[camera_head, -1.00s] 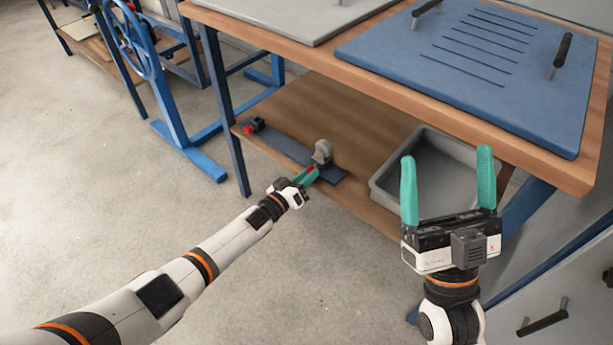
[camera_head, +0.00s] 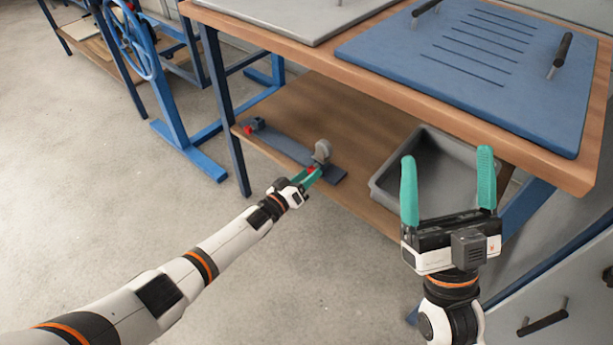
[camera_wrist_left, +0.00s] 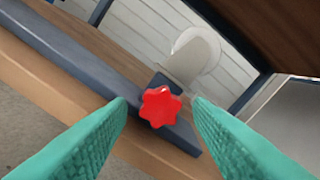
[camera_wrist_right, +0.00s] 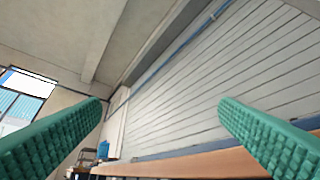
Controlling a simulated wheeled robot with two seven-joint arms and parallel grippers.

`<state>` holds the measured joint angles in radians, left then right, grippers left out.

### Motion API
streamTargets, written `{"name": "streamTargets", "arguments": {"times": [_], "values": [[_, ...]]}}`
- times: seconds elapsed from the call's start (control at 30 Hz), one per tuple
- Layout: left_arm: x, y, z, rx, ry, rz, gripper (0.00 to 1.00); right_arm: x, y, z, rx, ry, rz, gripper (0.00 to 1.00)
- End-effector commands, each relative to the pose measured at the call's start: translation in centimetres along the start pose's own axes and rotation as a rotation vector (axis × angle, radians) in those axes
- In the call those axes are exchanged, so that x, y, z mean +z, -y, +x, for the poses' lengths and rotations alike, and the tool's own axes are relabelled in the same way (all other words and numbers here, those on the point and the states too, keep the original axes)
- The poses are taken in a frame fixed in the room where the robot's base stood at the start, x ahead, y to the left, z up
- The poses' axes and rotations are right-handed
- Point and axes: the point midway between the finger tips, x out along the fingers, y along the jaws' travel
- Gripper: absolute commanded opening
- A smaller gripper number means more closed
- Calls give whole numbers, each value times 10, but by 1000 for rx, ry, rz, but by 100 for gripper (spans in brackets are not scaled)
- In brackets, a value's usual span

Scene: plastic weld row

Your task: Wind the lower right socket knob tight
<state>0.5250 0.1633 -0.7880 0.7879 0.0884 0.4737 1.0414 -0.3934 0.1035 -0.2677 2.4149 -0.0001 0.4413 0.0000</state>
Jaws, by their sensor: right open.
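The lower right socket knob (camera_wrist_left: 161,107), red and star-shaped, sits on a dark block at the right end of a blue-grey plate on the lower shelf. A pale rounded socket piece (camera_wrist_left: 190,58) stands behind it. In the head view the knob (camera_head: 311,168) is a small red spot partly hidden by my left gripper (camera_head: 308,177). In the left wrist view my left gripper (camera_wrist_left: 160,112) is open, one finger on each side of the knob, with visible gaps. My right gripper (camera_head: 448,180) is open and empty, in front of the bench.
A second red knob (camera_head: 248,129) is at the plate's left end. A grey bin (camera_head: 383,192) stands on the lower shelf (camera_head: 285,105), right of the plate. The bench top (camera_head: 345,72) overhangs the shelf. A blue leg (camera_head: 226,120) stands at left.

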Motion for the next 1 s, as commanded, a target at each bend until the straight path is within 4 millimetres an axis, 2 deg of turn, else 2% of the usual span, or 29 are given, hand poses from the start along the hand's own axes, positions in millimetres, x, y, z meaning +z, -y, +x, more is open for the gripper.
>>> {"name": "streamTargets", "arguments": {"times": [0.2, 0.47, 0.67, 0.8, 1.0], "values": [[1, 0, -4, 2, 0, 0, 48, -3, 0, 2, 0, -25, -2, 84], [2, 1, -27, 1, -2, 0, 48, -43, 7, -2, -11, -301, -16, 84], [2, 1, -52, 2, -2, 0, 48, -77, 13, -19, -25, -564, -27, 84], [2, 1, -72, 2, -1, 0, 48, -97, 18, -37, -36, -747, -32, 84], [1, 1, -99, 2, -1, -1, 48, -117, 23, -68, -51, -979, -38, 84]]}}
